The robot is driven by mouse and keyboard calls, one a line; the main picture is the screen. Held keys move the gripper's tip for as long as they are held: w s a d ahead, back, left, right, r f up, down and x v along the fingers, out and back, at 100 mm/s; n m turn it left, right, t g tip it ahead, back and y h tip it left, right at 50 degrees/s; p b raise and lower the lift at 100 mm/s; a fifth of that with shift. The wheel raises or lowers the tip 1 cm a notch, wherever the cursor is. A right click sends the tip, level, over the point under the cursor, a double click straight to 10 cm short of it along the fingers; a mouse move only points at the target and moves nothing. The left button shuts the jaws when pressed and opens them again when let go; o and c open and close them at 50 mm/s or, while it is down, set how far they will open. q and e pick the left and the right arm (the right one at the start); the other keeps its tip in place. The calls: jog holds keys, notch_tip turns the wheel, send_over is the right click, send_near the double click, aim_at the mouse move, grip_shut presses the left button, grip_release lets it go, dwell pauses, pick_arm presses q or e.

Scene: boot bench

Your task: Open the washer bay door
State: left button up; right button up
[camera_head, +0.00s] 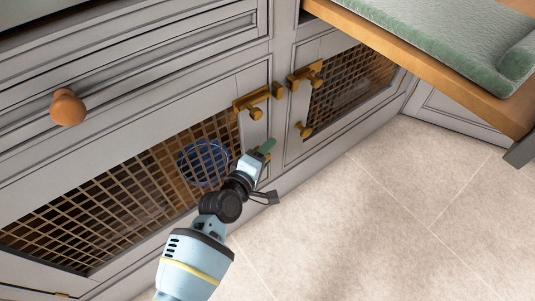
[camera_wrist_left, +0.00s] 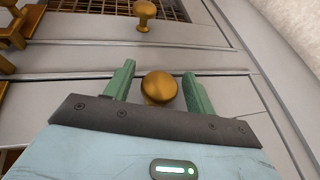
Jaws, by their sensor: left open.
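Two grey cabinet doors with brass lattice panels stand side by side and look shut: the left door (camera_head: 222,125) and the right door (camera_head: 340,90). I cannot tell by any label which is the washer bay door. My left gripper (camera_head: 264,151) is at the lower right part of the left door. In the left wrist view its green fingers (camera_wrist_left: 158,88) are open with a round brass knob (camera_wrist_left: 158,86) showing between them; contact is unclear. In the head view the gripper hides that knob. The right door has its own brass knob (camera_head: 303,130). My right gripper is not in view.
Brass latches, one on the left door (camera_head: 257,98) and one on the right (camera_head: 306,75), stick out above the gripper. A drawer with a copper-coloured knob (camera_head: 68,107) is at upper left. A wooden bench with a green cushion (camera_head: 450,35) overhangs at right. The tiled floor (camera_head: 370,220) is clear.

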pick_arm(q)
jog(key=shift+w+d+f, duration=0.1)
jog(key=shift+w+d, duration=0.2)
jog(key=shift+w, duration=0.15)
grip_shut()
